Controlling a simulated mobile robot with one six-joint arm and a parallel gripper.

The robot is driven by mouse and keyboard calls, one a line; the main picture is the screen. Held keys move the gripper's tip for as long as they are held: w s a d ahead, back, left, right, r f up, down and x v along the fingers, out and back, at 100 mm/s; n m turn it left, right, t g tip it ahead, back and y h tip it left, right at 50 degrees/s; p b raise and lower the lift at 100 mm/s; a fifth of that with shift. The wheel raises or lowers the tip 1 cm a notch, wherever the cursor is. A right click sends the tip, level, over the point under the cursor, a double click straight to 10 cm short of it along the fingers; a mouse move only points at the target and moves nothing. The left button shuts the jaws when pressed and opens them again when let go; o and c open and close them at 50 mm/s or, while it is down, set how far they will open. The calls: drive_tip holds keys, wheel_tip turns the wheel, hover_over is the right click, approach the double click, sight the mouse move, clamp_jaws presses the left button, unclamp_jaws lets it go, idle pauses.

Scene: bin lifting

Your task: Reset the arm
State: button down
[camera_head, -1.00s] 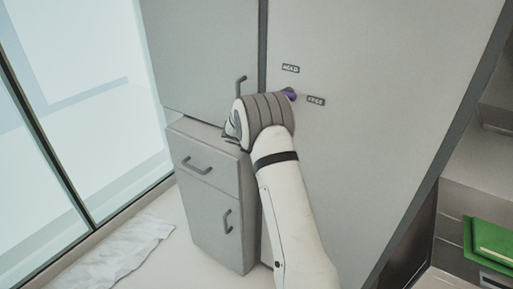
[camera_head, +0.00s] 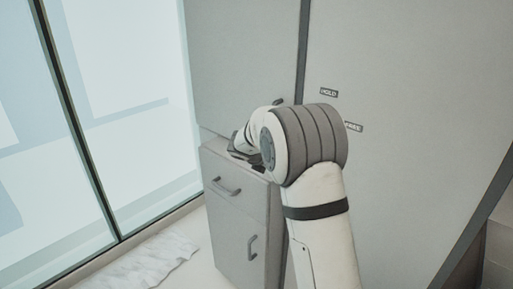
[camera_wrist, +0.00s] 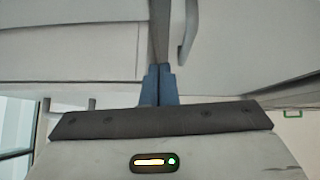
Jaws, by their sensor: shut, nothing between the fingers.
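My gripper shows in the wrist view (camera_wrist: 159,72), its two blue fingers together with nothing between them. In the head view my white and grey arm reaches up from the bottom and bends left at a ribbed grey joint. The wrist end is over the top of the low grey drawer cabinet (camera_head: 226,170), and the fingers are hidden or too small to make out there. In the wrist view grey cabinet fronts and a dark vertical gap lie beyond the fingertips, with a handle (camera_wrist: 187,35) just right of them. I cannot tell whether the fingers touch anything.
A tall grey cabinet (camera_head: 408,70) with two small labels stands behind my arm. A glass wall (camera_head: 110,110) is on the left. A crumpled white sheet (camera_head: 150,262) lies on the floor at lower left. Bare floor shows beside the drawer cabinet.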

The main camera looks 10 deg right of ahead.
wheel_tip(320, 180, up, 11)
drive_tip(key=s+a+n+t+y, duration=0.1)
drive_tip(key=a+n+t+y, duration=0.3)
drive_tip(key=n, duration=0.7)
drive_tip(key=s+a+r+n+t+y, duration=0.1)
drive_tip(key=s+a+r+n+y, duration=0.1)
drive_tip(key=s+n, duration=0.4)
drive_tip(key=s+a+r+n+t+y, duration=0.1)
drive_tip(key=s+a+r+n+y, duration=0.2)
drive_tip(key=n, duration=0.5)
drive_tip(key=s+d+f+n+g, duration=0.2)
drive_tip(key=s+n, duration=0.4)
drive_tip(key=s, duration=0.4)
drive_tip(key=s+d+f+n+g+h, duration=0.1)
drive_tip(key=s+f+n+g, duration=0.3)
drive_tip(key=s+n, duration=0.3)
drive_tip(key=s+d+f+n+g+h, duration=0.1)
drive_tip(key=s+f+n, duration=0.4)
drive_tip(key=s, duration=0.9)
drive_tip(key=shift+s+d+n+g, duration=0.2)
drive_tip(key=shift+d+n+g, duration=0.6)
drive_tip(key=shift+n+g, duration=0.25)
drive_tip(key=c, duration=2.2)
unclamp_jaws()
